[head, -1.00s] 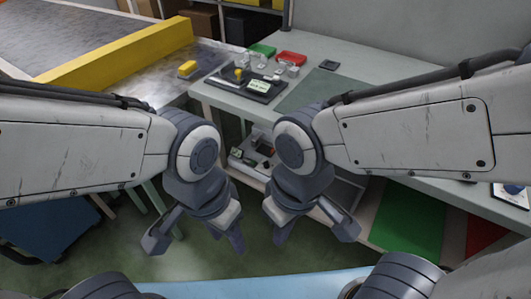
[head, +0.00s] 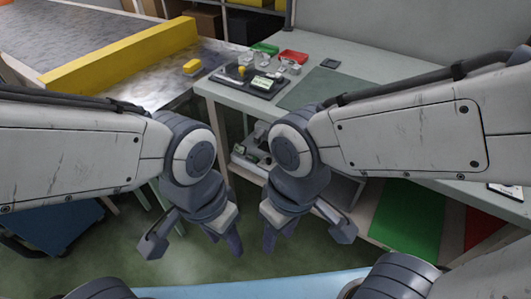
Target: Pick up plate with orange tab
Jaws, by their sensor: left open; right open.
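I cannot make out a plate with an orange tab for certain. A dark flat board (head: 264,89) with a pale label and a small yellow piece (head: 241,70) lies on the grey table at the upper middle. A yellow block (head: 191,67) lies on the metal surface to its left. My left gripper (head: 195,238) is open and empty over the floor. My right gripper (head: 305,232) is open and empty beside it, also over the floor. Both are well short of the table top.
The grey table (head: 401,125) has a green-grey mat (head: 325,88), with a green tray (head: 265,48) and a red tray (head: 293,56) behind the board. A yellow barrier (head: 125,55) edges the conveyor at left. Green (head: 407,217) and red (head: 484,226) panels lie on the lower shelf.

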